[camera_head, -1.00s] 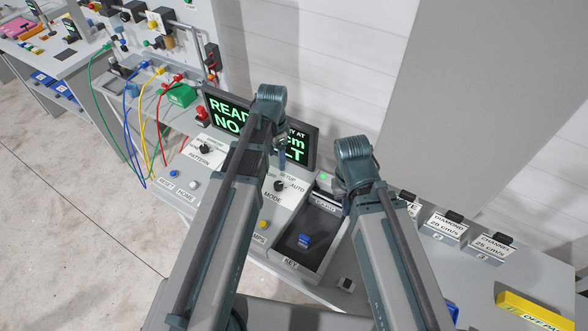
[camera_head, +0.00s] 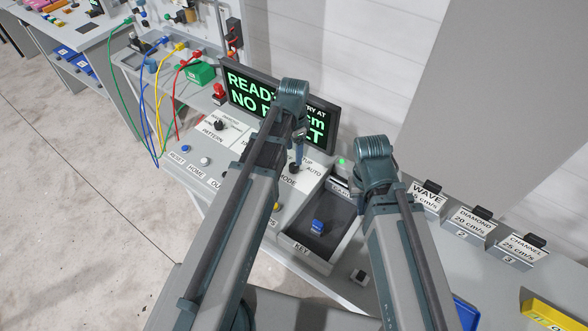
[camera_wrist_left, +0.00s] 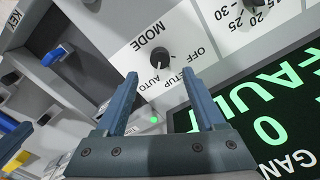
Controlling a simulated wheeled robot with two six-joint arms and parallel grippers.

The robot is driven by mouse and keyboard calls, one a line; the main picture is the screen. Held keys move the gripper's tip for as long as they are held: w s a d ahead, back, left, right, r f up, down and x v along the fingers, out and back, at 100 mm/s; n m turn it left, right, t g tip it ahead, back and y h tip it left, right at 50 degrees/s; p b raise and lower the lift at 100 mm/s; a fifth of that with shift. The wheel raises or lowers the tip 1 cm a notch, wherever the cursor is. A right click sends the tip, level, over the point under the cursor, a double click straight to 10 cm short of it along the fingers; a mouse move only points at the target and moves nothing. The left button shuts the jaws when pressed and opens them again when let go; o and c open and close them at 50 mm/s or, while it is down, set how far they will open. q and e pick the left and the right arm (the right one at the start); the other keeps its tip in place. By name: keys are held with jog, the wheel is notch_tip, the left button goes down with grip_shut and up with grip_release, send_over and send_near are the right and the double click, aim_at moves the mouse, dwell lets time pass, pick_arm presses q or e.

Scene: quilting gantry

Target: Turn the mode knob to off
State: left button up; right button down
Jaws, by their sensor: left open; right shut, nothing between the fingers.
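The mode knob (camera_head: 294,168) is a small black knob on the light console panel. It also shows in the left wrist view (camera_wrist_left: 160,57), with OFF, SETUP and AUTO printed around it. Which label it points to is hard to tell. My left gripper (camera_head: 299,150) is over the panel near the knob. In the left wrist view its two blue fingers (camera_wrist_left: 164,88) are apart and empty. The knob shows beyond the gap between the fingertips, not gripped. My right gripper (camera_head: 362,188) is shut at the right of the tray, its fingertips mostly hidden.
A display (camera_head: 275,110) with green text stands behind the knob. A grey tray (camera_head: 292,243) holds a blue key (camera_head: 317,227). The pattern knob (camera_head: 219,125) and red stop button (camera_head: 219,90) lie left. Labelled blocks (camera_head: 470,222) stand right.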

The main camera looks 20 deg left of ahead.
aim_at(294, 165)
pick_arm(q)
notch_tip(294, 165, down, 6)
jog(key=b, duration=0.5)
jog(key=shift+f, duration=0.15)
pick_arm(e)
notch_tip(294, 165, down, 6)
jog(key=shift+f, duration=0.15)
pick_arm(q)
grip_shut()
